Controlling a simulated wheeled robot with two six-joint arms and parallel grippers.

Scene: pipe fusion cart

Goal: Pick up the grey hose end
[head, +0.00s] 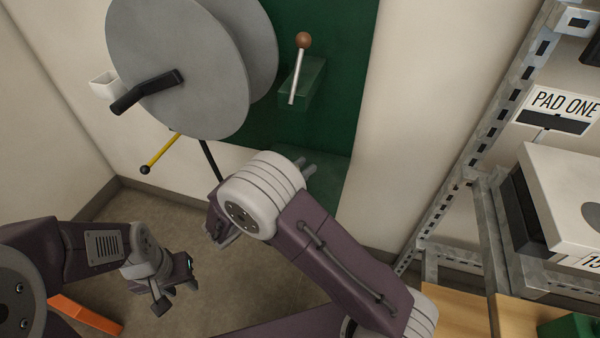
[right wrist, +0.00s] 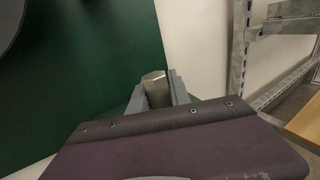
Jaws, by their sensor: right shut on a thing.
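My right gripper (head: 308,168) is at the lower part of the green panel, mostly hidden behind my own wrist in the head view. In the right wrist view its two grey fingers (right wrist: 160,92) are shut on a short, pale metallic cylinder, which looks like the hose end (right wrist: 154,88). The hose leading to it is hidden, and I cannot make out the hose end in the head view. My left gripper (head: 177,286) is low at the left, over the floor and away from the panel. Its finger gap is not clear.
A large grey reel (head: 180,60) with a black crank is on the green panel (head: 345,60). A lever with a brown knob (head: 303,40) and a yellow rod (head: 160,153) are near it. A metal rack (head: 480,150) with a white-topped box (head: 560,190) stands at the right.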

